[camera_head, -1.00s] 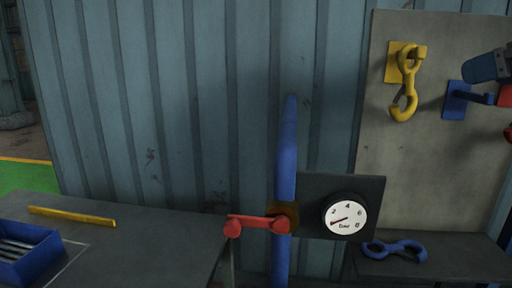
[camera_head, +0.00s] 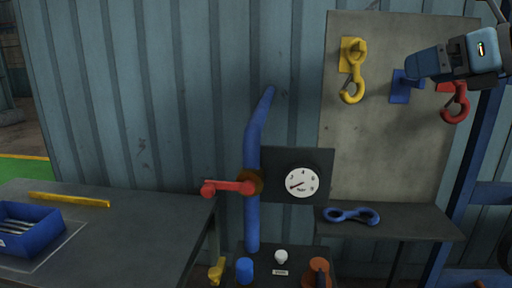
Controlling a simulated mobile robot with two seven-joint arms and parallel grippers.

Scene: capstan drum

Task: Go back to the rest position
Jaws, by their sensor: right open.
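My right gripper (camera_head: 430,64) is at the upper right, in front of the grey hook board (camera_head: 385,150). It is open, and nothing shows between its fingers. Its tip is just over the blue bracket (camera_head: 402,90) on the board; whether they touch I cannot tell. A red hook (camera_head: 455,104) hangs just below my right gripper, its top partly hidden. A yellow hook (camera_head: 352,85) hangs to the left of the gripper, clear of it. My left gripper is not in view.
A blue pipe (camera_head: 252,215) with a red lever (camera_head: 229,187) and a gauge (camera_head: 301,182) stands mid-view. A blue shackle-like piece (camera_head: 351,215) lies on the shelf (camera_head: 420,223). A bench (camera_head: 150,220) at left carries a blue bin (camera_head: 40,236) and a yellow bar (camera_head: 69,200).

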